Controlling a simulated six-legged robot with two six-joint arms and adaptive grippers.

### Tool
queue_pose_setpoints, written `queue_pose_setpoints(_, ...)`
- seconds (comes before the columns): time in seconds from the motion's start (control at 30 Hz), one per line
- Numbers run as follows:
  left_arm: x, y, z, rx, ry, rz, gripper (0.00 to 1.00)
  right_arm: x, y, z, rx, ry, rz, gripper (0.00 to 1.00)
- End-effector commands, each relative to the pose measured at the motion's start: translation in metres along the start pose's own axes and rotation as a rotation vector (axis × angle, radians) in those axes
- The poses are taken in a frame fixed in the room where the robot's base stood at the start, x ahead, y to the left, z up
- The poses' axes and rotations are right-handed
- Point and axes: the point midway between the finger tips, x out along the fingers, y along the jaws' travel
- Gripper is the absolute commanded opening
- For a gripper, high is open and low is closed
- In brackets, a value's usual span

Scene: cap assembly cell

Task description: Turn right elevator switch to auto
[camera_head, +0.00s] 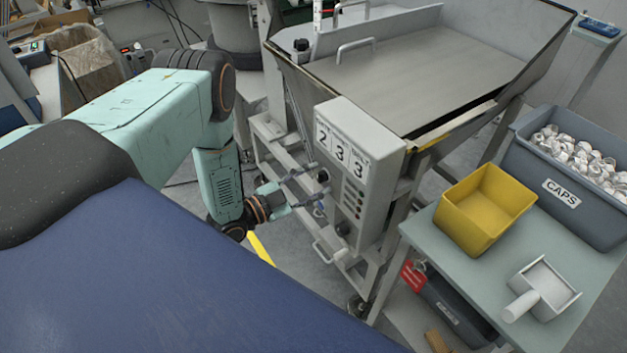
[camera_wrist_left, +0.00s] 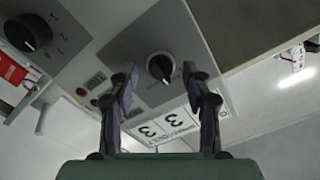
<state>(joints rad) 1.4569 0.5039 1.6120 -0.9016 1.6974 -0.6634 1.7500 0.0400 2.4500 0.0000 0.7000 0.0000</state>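A grey control box (camera_head: 362,170) with number cards on its front stands on the elevator frame. Its upper black knob (camera_head: 323,176) also shows in the left wrist view (camera_wrist_left: 160,67), with a light pointer mark. A lower black knob (camera_head: 342,228) sits near the box's bottom; it shows at the upper left of the wrist view (camera_wrist_left: 28,32) with printed marks around it. My left gripper (camera_head: 315,186) is open and faces the upper knob. In the wrist view the knob appears between its fingertips (camera_wrist_left: 160,78); contact cannot be told. My right gripper is out of view.
Small buttons (camera_head: 353,200) lie between the knobs. A metal hopper (camera_head: 420,75) rises behind the box. A table (camera_head: 450,265) at right holds a yellow bin (camera_head: 484,210), a grey caps crate (camera_head: 545,170) and a white scoop (camera_head: 545,290). A red tag (camera_head: 413,278) hangs below.

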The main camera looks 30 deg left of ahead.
Motion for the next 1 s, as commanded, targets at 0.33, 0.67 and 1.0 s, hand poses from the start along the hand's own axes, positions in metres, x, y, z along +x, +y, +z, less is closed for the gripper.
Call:
queue_pose_setpoints(0.33,-0.004,-0.001,0.0,0.0,0.002,-0.002,0.5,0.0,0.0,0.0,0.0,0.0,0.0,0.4)
queue_pose_setpoints(0.67,-0.064,-0.001,0.001,-0.002,-0.004,-0.005,0.5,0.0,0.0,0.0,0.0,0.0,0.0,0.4)
queue_pose_setpoints(1.0,-0.114,-0.001,0.0,0.0,0.0,-0.002,0.5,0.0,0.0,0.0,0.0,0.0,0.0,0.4)
